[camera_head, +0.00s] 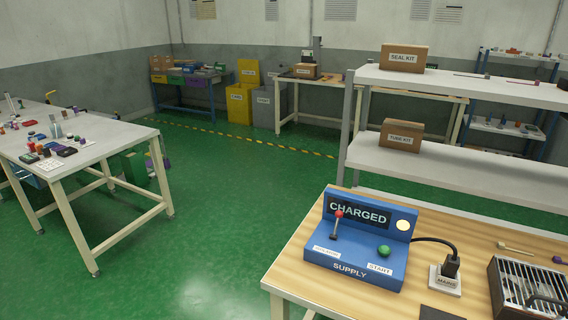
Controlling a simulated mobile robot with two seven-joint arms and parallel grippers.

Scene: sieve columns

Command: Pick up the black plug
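The black plug (451,264) sits upright in a small white block labelled MAINS (445,283) on the wooden bench at the lower right. A black cable (437,241) runs from the plug to the right side of the blue supply box (358,262). The box shows a CHARGED sign, a red-topped lever, a green START button and a pale round lamp. Neither of my grippers shows in the head view.
A metal grill-like box (528,290) stands on the bench right of the plug. A small wooden stick (515,248) and a purple item (558,260) lie behind it. A dark flat piece (440,313) lies at the front edge. Shelves (450,165) with cartons stand behind the bench.

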